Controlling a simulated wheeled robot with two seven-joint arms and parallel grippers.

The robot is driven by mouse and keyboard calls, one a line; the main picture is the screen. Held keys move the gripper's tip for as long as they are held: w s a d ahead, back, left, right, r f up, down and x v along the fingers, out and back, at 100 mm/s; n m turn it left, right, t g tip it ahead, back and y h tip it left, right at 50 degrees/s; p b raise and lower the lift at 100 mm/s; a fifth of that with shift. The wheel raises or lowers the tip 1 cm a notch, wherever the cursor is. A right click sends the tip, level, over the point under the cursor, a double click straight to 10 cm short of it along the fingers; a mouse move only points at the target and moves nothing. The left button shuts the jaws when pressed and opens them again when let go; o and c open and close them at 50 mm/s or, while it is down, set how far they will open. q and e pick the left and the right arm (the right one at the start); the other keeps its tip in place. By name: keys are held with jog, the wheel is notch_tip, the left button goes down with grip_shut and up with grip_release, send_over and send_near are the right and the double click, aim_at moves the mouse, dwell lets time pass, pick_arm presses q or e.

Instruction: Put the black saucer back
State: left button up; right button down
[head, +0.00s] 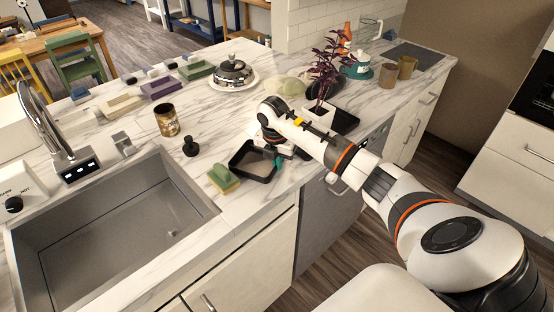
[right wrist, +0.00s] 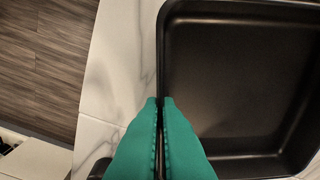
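The black saucer (head: 236,168) is a square, shallow tray with raised walls. It is at the counter's front edge, right of the sink; I cannot tell if it is flat on the counter or slightly raised. It fills the right half of the right wrist view (right wrist: 240,80). My right gripper (head: 277,161) is at its right side. In the right wrist view the teal fingertips (right wrist: 160,101) are close together, with the saucer's wall running in between them. My left gripper is not in view.
A green-and-yellow sponge (head: 223,179) lies left of the saucer, near the sink (head: 110,230). A black stopper (head: 191,146) and a patterned cup (head: 167,120) stand behind. A purple plant in a white pot (head: 317,121), beside another black square dish (head: 345,120), stands beyond my right arm.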

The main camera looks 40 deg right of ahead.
jog(key=shift+f, duration=0.15)
jog(key=shift+f, duration=0.15)
jog(key=c, duration=1.6)
grip_release()
jog(key=shift+c, duration=0.2)
jog(key=shift+r, duration=0.5)
notch_tip(320, 180, up, 11)
jog(key=a+b, duration=0.1)
jog(key=b, duration=0.2)
jog(key=shift+s+a+r, duration=0.15)
jog(key=shift+s+r, duration=0.05)
jog(key=shift+s, duration=0.15)
